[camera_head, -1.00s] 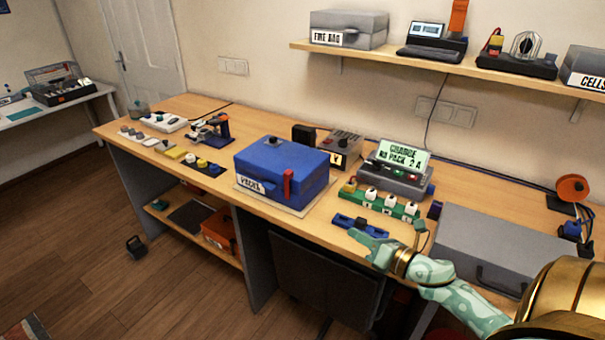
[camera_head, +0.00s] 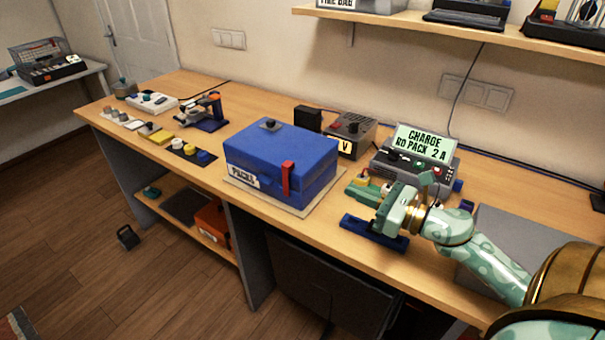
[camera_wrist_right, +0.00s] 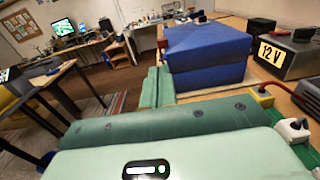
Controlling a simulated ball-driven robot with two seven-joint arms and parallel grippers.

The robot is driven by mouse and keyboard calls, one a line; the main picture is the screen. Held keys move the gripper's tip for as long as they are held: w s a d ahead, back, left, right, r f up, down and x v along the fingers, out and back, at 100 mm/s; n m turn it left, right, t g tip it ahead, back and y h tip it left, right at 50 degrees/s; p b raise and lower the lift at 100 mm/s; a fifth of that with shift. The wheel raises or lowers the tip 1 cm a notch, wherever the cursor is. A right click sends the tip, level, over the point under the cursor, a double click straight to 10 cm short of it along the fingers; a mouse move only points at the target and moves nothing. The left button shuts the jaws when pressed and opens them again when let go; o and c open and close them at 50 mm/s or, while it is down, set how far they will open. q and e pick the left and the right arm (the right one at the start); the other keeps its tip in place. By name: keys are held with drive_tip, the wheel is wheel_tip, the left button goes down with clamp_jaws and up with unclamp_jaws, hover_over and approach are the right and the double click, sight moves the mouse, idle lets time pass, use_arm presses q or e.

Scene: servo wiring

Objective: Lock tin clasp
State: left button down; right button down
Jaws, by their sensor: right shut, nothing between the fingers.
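The blue tin (camera_head: 280,160) labelled PACKS stands on a pale mat on the bench, its lid down. The red clasp (camera_head: 287,178) hangs on its front face near the right corner; I cannot tell whether it is latched. My right gripper (camera_head: 388,214) is shut and empty, to the right of the tin and apart from it, over the blue tray. My left gripper is not in view.
A blue tray (camera_head: 374,232) lies below my right gripper. A charger (camera_head: 415,158) and a 12 V supply (camera_head: 350,135) stand behind. A grey case (camera_head: 500,235) lies right, partly behind my arm. The bench strip between tin and blue tray is clear.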

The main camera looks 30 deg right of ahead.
sight(291, 167)
drive_tip(key=shift+w+d+f, duration=0.2)
drive_tip(key=shift+w+f, duration=0.1)
drive_tip(key=shift+f, duration=0.25)
drive_tip(key=shift+s+r, duration=0.1)
drive_tip(key=p+x, duration=0.1)
drive_tip(key=x, duration=1.1)
drive_tip(key=shift+w+a+r, duration=0.1)
drive_tip(key=shift+w, duration=0.3)
drive_tip(key=shift+w+a, duration=0.25)
drive_tip(key=shift+w, duration=0.35)
